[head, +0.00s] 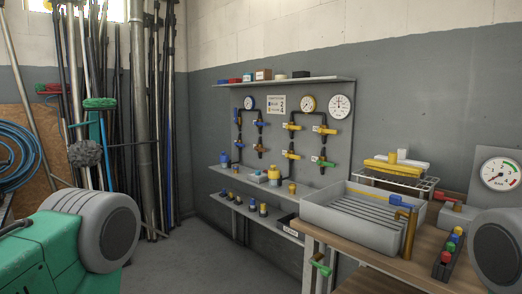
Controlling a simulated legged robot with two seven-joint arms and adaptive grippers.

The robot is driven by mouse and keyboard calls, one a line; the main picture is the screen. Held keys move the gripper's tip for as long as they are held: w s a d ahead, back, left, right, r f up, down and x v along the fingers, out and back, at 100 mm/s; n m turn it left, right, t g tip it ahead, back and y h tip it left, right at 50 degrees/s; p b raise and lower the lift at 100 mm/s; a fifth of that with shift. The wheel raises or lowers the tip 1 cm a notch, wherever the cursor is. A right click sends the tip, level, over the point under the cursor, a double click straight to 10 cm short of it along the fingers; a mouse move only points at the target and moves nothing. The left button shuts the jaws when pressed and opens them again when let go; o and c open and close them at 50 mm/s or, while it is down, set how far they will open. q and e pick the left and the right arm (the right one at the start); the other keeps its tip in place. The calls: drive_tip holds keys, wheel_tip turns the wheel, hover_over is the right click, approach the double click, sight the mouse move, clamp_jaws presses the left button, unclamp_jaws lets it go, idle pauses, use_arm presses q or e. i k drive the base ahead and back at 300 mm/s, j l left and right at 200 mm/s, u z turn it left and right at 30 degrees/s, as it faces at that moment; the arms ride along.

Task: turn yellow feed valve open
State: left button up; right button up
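A grey valve panel (270,135) stands against the wall at the middle of the head view. Several small valves with coloured handles sit on its dark pipes. Yellow-handled valves show at the upper right (326,130), upper middle (293,126) and lower middle (292,154) of the panel. Small labels sit beside them, too small to read, so I cannot tell which is the feed valve or whether it is open. A green-handled valve (325,163) is at the lower right. Neither of my grippers is in view.
A grey sink tray (352,222) and a brass tap (410,232) are on a wooden bench at the right. Shelves with bottles (277,173) run below the panel. Poles and brooms (108,100) lean at the left. Floor (185,255) in the middle is clear.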

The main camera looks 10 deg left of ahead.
sight(298, 158)
drive_tip(key=i+j, duration=0.25)
drive_tip(key=i+j+z, duration=0.1)
drive_tip(key=i+j, duration=0.15)
drive_tip(key=j, duration=0.2)
drive_tip(key=i+j, duration=0.25)
drive_tip(key=i+j+z, duration=0.1)
drive_tip(key=j, duration=0.35)
drive_tip(key=i+j, duration=0.35)
drive_tip(key=i+j+z, duration=0.1)
drive_tip(key=j, duration=0.3)
drive_tip(key=i+j, duration=0.3)
drive_tip(key=i+j+z, duration=0.05)
